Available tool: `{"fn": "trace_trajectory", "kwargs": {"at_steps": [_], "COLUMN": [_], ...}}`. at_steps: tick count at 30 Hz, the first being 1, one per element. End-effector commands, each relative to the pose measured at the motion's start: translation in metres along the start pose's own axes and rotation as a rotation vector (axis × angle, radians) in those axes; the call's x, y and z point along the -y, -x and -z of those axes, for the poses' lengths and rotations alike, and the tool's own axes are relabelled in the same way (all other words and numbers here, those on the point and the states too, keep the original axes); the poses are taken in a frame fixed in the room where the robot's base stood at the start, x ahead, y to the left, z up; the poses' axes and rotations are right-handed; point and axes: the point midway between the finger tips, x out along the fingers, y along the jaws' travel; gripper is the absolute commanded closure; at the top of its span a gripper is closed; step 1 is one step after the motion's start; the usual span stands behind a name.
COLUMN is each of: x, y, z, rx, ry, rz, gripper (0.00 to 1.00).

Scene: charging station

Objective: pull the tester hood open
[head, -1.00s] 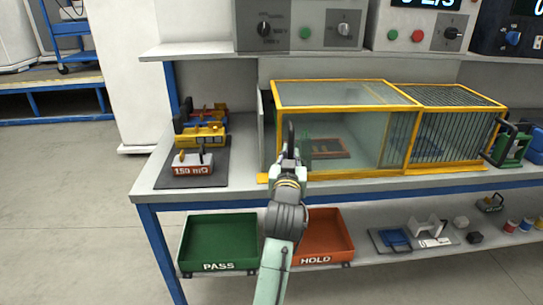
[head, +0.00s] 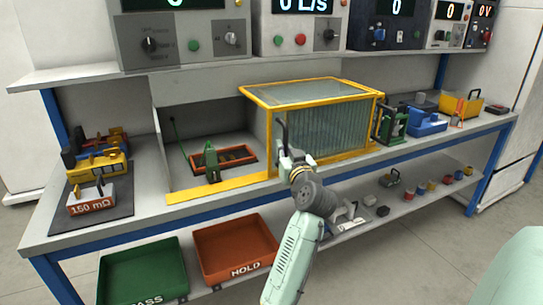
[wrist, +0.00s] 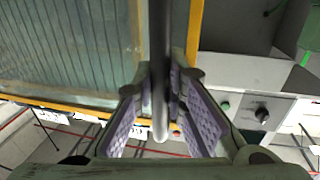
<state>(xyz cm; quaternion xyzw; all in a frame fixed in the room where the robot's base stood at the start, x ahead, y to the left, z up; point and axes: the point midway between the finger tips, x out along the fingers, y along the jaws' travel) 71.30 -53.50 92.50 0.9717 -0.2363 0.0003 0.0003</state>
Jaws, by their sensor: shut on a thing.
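The tester hood (head: 325,123) is a yellow-framed clear box with a barred part behind its glass. It stands to the right on the bench, and the left part of the tester is uncovered. My gripper (head: 290,160) is at the hood's front left edge, shut on a dark upright handle (head: 284,135). In the wrist view the handle (wrist: 160,60) runs between the purple-padded fingers of my gripper (wrist: 162,108), with the hood's glass (wrist: 70,45) to the left. The tester's uncovered bay holds a red-brown tray (head: 236,157) and a green clamp (head: 211,160).
A yellow rail (head: 220,187) runs along the bench front. A 150 mΩ block (head: 91,199) sits on a dark mat at left. Green PASS (head: 140,268) and orange HOLD (head: 235,250) bins are below. A green device (head: 393,122) stands close right of the hood.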

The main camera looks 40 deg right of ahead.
Motion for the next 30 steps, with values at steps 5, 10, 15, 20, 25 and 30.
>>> {"fn": "trace_trajectory", "kwargs": {"at_steps": [5, 10, 15, 20, 25, 30], "x": [-0.0061, -0.0058, -0.0055, -0.0049, -0.0044, -0.0042], "y": [-0.0007, -0.0008, -0.0008, -0.0010, -0.0011, -0.0011], "z": [-0.0006, -0.0006, -0.0007, -0.0006, -0.0004, -0.0004], "rx": [0.001, 0.001, 0.001, 0.001, 0.001, 0.001], "ry": [-0.001, -0.001, 0.000, 0.000, 0.000, 0.000], "rz": [-0.002, -0.002, -0.001, -0.001, 0.000, 0.000], "gripper": [1.00, 1.00, 0.84, 0.73, 0.67, 0.67]}}
